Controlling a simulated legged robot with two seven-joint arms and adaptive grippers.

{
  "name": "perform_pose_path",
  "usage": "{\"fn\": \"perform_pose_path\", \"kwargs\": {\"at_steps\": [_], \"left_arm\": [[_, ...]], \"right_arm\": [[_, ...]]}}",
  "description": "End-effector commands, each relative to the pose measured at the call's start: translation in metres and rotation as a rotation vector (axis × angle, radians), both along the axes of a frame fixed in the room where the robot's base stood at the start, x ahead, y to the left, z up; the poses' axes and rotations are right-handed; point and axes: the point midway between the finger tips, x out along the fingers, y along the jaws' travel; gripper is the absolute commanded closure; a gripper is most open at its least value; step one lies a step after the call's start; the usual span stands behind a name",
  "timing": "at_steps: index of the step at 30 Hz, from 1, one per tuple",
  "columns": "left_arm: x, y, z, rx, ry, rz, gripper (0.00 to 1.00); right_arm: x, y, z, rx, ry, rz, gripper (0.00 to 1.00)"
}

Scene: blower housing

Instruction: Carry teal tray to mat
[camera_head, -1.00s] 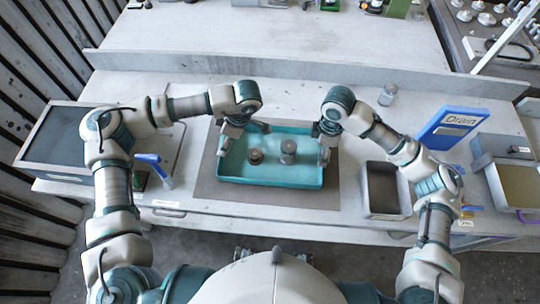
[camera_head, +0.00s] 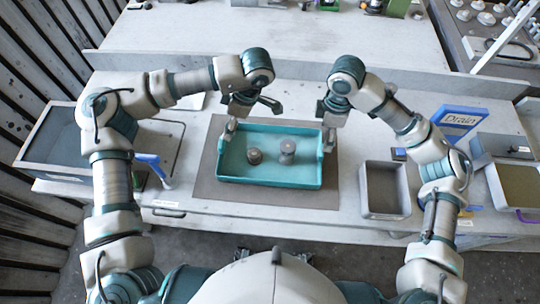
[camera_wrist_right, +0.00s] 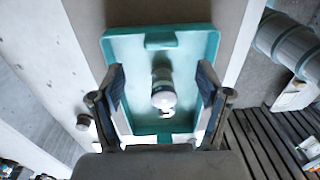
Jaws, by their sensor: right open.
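The teal tray (camera_head: 270,182) lies flat on the dark grey-brown mat (camera_head: 215,203), with mat showing around it. Inside the tray stand two small metallic parts, a darker one (camera_head: 255,156) on the left and a lighter one (camera_head: 287,149) on the right. My left gripper (camera_head: 251,116) is open above the tray's far left corner. My right gripper (camera_head: 328,128) is open at the tray's right end, raised near the rim. The right wrist view shows its spread fingers (camera_wrist_right: 161,80) with the tray (camera_wrist_right: 195,37) beyond and nothing held between them.
A grey open bin (camera_head: 384,211) stands right of the mat. A blue sign marked Drain (camera_head: 460,117) and more containers are farther right. A large grey basin (camera_head: 38,150) and a blue-handled item (camera_head: 153,165) are at left. A raised ledge (camera_head: 300,70) runs behind.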

Motion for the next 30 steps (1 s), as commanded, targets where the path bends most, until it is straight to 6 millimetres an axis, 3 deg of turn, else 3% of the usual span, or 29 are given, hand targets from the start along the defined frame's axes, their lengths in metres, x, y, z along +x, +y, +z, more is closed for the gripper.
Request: {"fn": "perform_pose_path", "kwargs": {"at_steps": [3, 7, 25, 28, 30], "left_arm": [[0.000, 0.000, 0.000, 0.000, 0.000, 0.000, 0.23], [0.000, 0.000, 0.000, 0.000, 0.000, 0.000, 0.23], [0.000, 0.000, 0.000, 0.000, 0.000, 0.000, 0.23], [0.000, 0.000, 0.009, 0.000, -0.004, 0.000, 0.23], [-0.001, 0.000, 0.026, 0.000, -0.012, 0.000, 0.23]], "right_arm": [[0.002, 0.000, 0.020, 0.000, -0.002, -0.001, 0.23], [0.002, 0.000, 0.031, 0.000, 0.000, 0.000, 0.23], [0.002, 0.000, 0.033, 0.001, 0.001, 0.000, 0.23], [0.001, 0.000, 0.043, 0.001, -0.004, 0.000, 0.23], [0.000, 0.000, 0.060, 0.001, -0.011, 0.000, 0.23]]}}
